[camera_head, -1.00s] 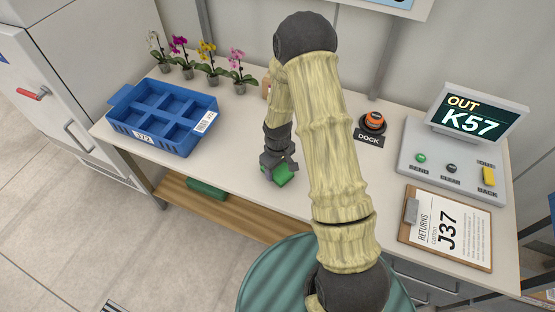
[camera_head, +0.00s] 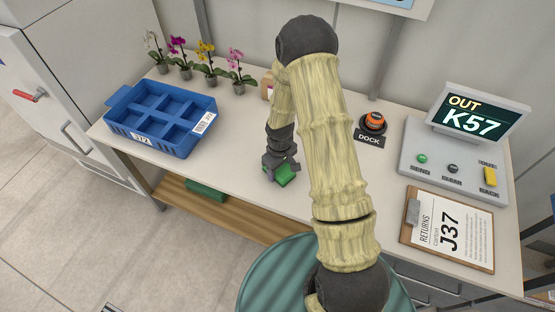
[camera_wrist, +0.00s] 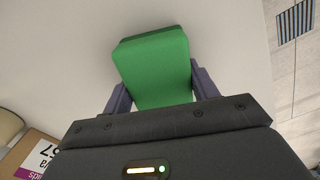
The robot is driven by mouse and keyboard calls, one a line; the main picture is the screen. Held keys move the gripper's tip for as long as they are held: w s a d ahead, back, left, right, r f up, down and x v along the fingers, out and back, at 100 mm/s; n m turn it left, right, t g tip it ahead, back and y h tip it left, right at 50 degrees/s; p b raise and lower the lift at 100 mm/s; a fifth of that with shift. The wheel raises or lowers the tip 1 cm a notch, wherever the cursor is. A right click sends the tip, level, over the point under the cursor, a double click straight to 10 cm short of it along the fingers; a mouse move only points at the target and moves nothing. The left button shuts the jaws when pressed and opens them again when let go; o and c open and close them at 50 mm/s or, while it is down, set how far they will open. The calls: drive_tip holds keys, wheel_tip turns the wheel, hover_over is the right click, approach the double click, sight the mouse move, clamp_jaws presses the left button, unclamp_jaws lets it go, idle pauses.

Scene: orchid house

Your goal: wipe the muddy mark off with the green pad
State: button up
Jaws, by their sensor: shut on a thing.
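My gripper (camera_wrist: 149,92) is shut on the green pad (camera_wrist: 155,62), with one finger on each side of it in the wrist view. In the head view my gripper (camera_head: 279,168) holds the pad (camera_head: 286,176) low at the bench top, near its front edge. I cannot tell whether the pad touches the surface. The muddy mark does not show in either view; my gripper, the pad or the arm may hide it.
A blue compartment crate (camera_head: 160,150) stands at the left of the bench (camera_head: 235,150). Several potted orchids (camera_head: 207,66) line the back. An orange dock button (camera_head: 374,122), a console (camera_head: 440,165) and a clipboard (camera_head: 447,232) are on the right. A cardboard item (camera_wrist: 38,152) shows in the wrist view.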

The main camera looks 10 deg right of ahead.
drive_tip(key=shift+s+a, duration=0.45)
drive_tip(key=shift+s, duration=0.2)
wheel_tip(320, 180, up, 3)
drive_tip(key=shift+p, duration=0.8)
drive_tip(key=shift+r+p, duration=2.1)
drive_tip(key=shift+r, duration=0.6)
drive_tip(key=shift+f, duration=0.15)
